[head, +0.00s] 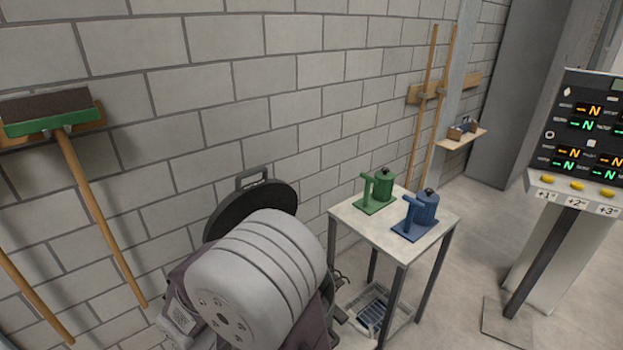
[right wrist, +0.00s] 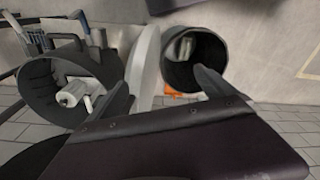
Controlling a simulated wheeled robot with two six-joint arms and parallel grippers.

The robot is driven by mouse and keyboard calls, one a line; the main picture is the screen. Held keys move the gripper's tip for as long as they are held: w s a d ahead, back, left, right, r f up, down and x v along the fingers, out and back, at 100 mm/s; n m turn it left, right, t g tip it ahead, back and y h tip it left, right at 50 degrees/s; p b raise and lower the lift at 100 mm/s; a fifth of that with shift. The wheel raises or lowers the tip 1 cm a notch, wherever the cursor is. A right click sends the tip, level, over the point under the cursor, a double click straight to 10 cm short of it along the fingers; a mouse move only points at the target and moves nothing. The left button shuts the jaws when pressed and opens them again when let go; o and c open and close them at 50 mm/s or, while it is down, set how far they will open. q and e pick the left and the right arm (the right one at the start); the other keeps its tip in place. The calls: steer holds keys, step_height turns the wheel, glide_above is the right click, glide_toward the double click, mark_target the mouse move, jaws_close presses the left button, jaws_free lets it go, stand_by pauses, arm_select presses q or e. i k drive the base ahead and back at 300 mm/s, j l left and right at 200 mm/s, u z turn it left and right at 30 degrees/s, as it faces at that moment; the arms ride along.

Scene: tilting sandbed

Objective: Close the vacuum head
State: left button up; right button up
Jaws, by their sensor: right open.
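The vacuum's black round part (head: 228,213) with a carry handle stands against the wall in the head view. A large pale ribbed body and dark purple parts in front hide much of it. In the right wrist view an open black round housing (right wrist: 40,95), with a pale cylinder inside, lies at the left. A second hollow black drum (right wrist: 200,52) opens toward the camera at the right. The two stand apart, with a pale curved panel between them. My right gripper (right wrist: 160,88) is open and empty, its fingers spread before the two parts. My left gripper is not seen.
A small table (head: 385,228) with a green pump (head: 381,187) and a blue pump (head: 422,212) stands right of the vacuum. A green-headed broom (head: 70,150) hangs at the left. A control panel (head: 590,135) stands at the far right.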

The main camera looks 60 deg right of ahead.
mark_target(265, 193)
steer(key=z, duration=1.7)
steer(key=l, duration=0.2)
steer(key=i+z, duration=0.05)
